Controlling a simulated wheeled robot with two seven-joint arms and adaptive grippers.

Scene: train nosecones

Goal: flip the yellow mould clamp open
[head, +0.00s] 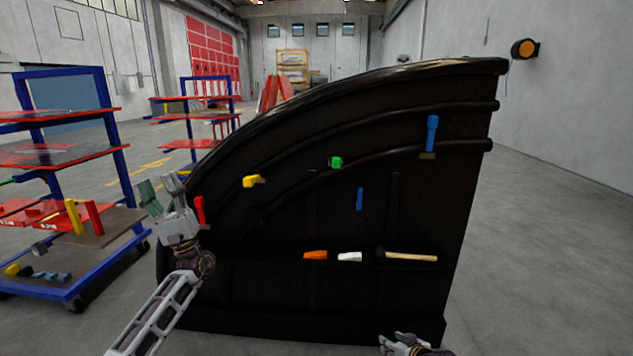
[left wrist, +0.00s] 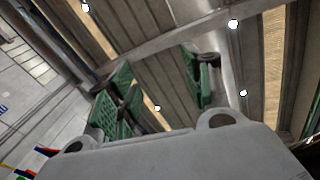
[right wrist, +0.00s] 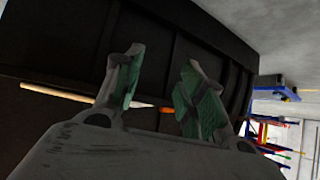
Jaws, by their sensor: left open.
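The yellow mould clamp (head: 252,181) sits on the curved rib of the big black mould (head: 330,215), left of its middle. Its handle lies roughly level, pointing right. My left gripper (head: 160,190) is raised at the mould's left edge, left of the clamp and apart from it. It is open and empty, fingers up; the left wrist view shows its green pads (left wrist: 160,95) against the ceiling. My right gripper (head: 392,342) is low at the bottom edge of the head view, in front of the mould. The right wrist view shows its fingers (right wrist: 160,85) apart with nothing between them.
A red clamp (head: 199,211) is close beside my left gripper. A green clamp (head: 336,162) and blue clamps (head: 431,133) sit further right. An orange piece (head: 315,255), a white piece (head: 349,257) and a hammer (head: 410,257) lie on the mould's ledge. A blue-framed cart (head: 120,165) stands left.

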